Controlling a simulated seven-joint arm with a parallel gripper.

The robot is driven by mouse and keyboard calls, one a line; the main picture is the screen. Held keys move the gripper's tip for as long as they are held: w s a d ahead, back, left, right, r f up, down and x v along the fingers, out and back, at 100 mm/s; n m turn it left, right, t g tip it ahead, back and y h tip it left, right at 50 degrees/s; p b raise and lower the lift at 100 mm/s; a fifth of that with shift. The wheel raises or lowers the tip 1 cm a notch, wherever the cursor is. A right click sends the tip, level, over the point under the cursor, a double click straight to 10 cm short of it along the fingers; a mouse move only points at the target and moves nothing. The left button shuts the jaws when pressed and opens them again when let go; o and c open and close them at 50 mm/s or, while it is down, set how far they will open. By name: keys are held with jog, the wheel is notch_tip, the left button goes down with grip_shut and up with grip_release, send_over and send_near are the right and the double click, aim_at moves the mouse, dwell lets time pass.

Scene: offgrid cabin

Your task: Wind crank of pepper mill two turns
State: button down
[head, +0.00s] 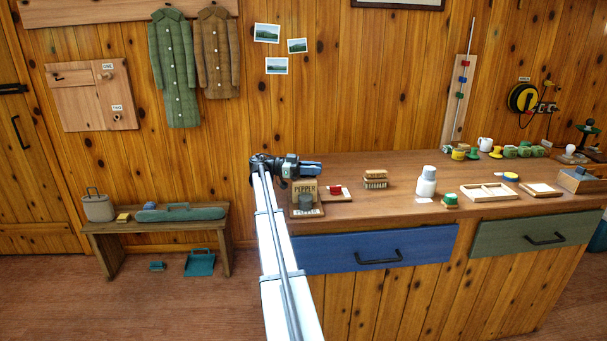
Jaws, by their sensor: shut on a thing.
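The pepper mill (306,206) stands at the left end of the wooden counter, a small brown block with a "PEPPER" label and a dark grey round part low at its front. My gripper (293,178) is right at the top of the mill, reached from the front left by my long white arm. It is shut on the mill's crank, but the crank and the fingertips are mostly hidden behind the dark gripper body. The crank's angle cannot be told.
A red item on a board (336,192) sits close right of the mill. A bench (160,226) stands left.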

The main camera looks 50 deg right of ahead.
aim_at(305, 181)
jog(key=shift+a, duration=0.2)
jog(key=shift+s+a, duration=0.1)
jog(key=shift+a, duration=0.7)
dwell(0.7)
jog(key=shift+w+a, duration=0.2)
jog(key=shift+a, duration=0.3)
jog(key=shift+w+a, duration=0.2)
jog(key=shift+a, duration=0.3)
dwell(1.0)
jog(key=c, duration=1)
grip_release()
jog(key=shift+d, duration=0.1)
notch_tip(305, 181, up, 10)
jog(key=shift+r, duration=0.1)
